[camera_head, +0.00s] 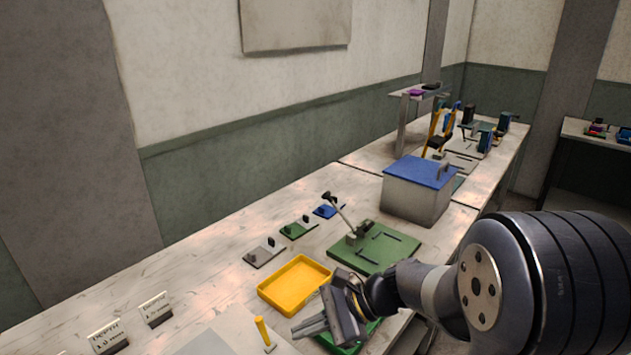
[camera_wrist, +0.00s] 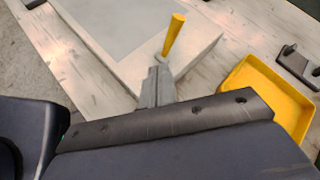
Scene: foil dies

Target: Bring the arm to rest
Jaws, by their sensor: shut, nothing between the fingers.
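My gripper (camera_head: 311,327) is shut and empty. In the head view it hangs over the front part of the bench, just in front of the yellow tray (camera_head: 295,284) and partly over a green tray (camera_head: 352,345). In the wrist view my gripper (camera_wrist: 157,85) points toward a grey slab (camera_wrist: 120,45) with an upright yellow handle (camera_wrist: 174,35). The fingers look close to the handle's foot in that view; whether they touch it I cannot tell. The yellow handle (camera_head: 263,331) stands left of my gripper in the head view.
A green press plate (camera_head: 374,247) with a lever stands behind my gripper. Grey, green and blue dies (camera_head: 298,229) lie along the back. A blue-lidded box (camera_head: 417,190) stands farther right. Two label cards (camera_head: 108,338) stand at left. The bench (camera_head: 200,275) between cards and dies is bare.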

